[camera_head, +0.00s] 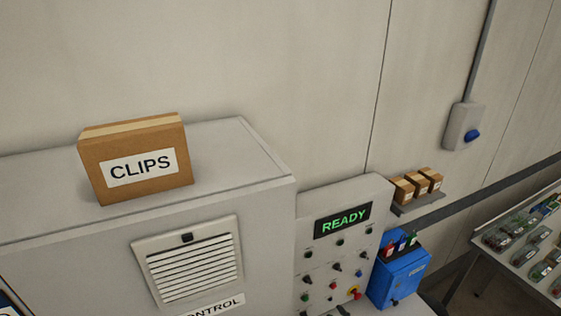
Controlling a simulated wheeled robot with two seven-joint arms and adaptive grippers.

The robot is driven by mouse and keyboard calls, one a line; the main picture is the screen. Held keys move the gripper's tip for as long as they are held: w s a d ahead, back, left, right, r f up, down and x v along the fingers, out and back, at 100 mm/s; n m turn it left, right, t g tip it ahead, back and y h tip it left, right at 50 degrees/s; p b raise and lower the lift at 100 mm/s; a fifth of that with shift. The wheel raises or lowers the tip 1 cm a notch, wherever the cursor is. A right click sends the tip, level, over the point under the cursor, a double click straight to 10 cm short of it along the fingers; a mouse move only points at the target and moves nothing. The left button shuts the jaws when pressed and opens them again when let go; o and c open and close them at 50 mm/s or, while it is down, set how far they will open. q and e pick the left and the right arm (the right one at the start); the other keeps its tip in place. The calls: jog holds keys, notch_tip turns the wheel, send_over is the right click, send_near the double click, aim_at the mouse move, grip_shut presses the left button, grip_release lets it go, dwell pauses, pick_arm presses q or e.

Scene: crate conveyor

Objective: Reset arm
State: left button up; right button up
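Neither of my grippers shows in the head view, and no part of either arm can be made out with certainty. The view takes in a grey control cabinet (75,240) with a vent grille (190,267) and a partly cut-off label ending in "CONTROL". A brown cardboard box (135,190) labelled "CLIPS" stands upright on top of the cabinet. To the right of the cabinet is a control panel (320,262) with a lit green "READY" display (343,220) and several knobs and buttons.
A blue box (402,276) stands right of the panel. Small cartons (416,186) sit on a wall shelf (418,204). A grey wall switch box (461,126) has a blue knob. A table (488,256) at the right edge holds several clear packs. The upper wall is bare.

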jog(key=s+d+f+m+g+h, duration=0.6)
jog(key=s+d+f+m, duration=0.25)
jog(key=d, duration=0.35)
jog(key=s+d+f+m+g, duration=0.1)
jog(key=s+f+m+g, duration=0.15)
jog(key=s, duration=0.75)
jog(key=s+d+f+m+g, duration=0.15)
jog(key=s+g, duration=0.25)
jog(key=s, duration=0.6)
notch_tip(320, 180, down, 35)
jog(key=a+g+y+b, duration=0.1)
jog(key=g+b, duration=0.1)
jog(key=b, duration=0.4)
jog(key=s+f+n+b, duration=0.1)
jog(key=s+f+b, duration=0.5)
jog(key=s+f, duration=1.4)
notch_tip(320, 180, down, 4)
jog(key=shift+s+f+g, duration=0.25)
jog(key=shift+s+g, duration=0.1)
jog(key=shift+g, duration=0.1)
